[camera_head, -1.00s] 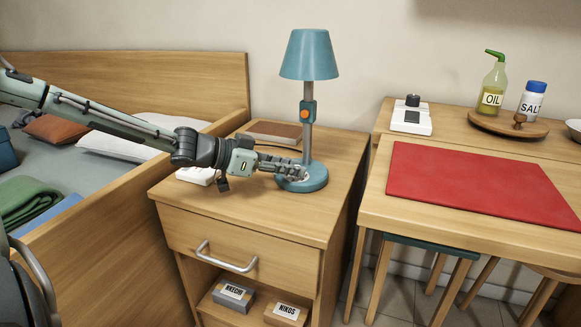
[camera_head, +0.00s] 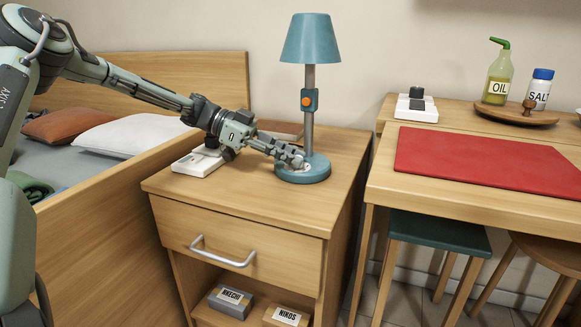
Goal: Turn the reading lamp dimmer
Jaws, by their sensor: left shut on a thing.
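The reading lamp (camera_head: 310,75) stands upright on the wooden nightstand (camera_head: 250,195). It has a teal shade, a grey stem with an orange button (camera_head: 307,101) on a teal box, and a round teal base (camera_head: 310,173). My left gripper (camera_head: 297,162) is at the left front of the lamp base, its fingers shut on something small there. That is likely the dimmer on the base, but the fingers hide it. My right gripper is not in view.
A white switch plate (camera_head: 199,161) and a brown book (camera_head: 280,130) lie on the nightstand near my left arm. The bed (camera_head: 110,205) is at left. At right, a red mat (camera_head: 490,160) covers a table. The nightstand's front right top is clear.

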